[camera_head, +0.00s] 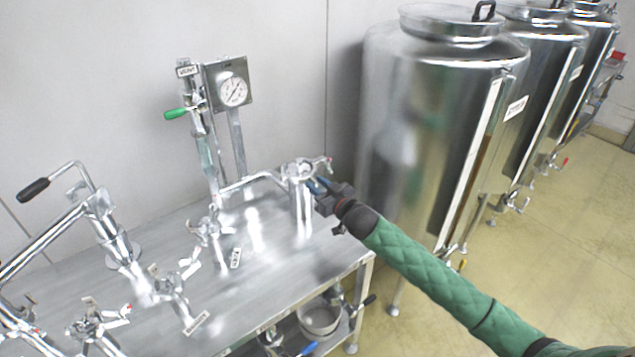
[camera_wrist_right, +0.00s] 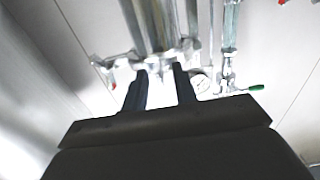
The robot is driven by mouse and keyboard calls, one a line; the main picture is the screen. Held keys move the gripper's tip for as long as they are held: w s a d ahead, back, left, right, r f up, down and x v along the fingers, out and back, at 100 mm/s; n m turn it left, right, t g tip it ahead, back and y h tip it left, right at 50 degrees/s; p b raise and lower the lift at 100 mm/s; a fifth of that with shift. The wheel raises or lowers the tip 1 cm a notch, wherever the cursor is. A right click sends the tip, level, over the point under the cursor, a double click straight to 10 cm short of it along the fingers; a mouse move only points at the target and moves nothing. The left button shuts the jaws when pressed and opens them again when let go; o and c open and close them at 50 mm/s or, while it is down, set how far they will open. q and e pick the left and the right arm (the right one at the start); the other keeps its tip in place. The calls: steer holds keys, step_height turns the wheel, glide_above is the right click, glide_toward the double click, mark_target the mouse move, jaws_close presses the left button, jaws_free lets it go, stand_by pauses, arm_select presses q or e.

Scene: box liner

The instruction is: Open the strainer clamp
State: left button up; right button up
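The strainer is an upright shiny metal cylinder (camera_head: 300,207) near the table's right end in the head view. Its clamp (camera_head: 299,170) is a metal ring around the top, with a small lever (camera_head: 328,164) sticking out to the right. My right gripper (camera_head: 316,184) is at the right side of the strainer, just below the clamp. In the wrist view the right gripper (camera_wrist_right: 160,72) has its two dark fingers apart, with nothing visible between them. The clamp (camera_wrist_right: 120,62) crosses just beyond the fingertips; I cannot tell whether they touch it. My left gripper is not in view.
More pipes and valves (camera_head: 118,240) fill the table's left side. Large steel tanks (camera_head: 430,130) stand to the right. A pot (camera_head: 320,318) sits on the lower shelf.

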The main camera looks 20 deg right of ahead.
steer(key=shift+w, duration=0.1)
steer(key=shift+c, duration=0.5)
jaws_close()
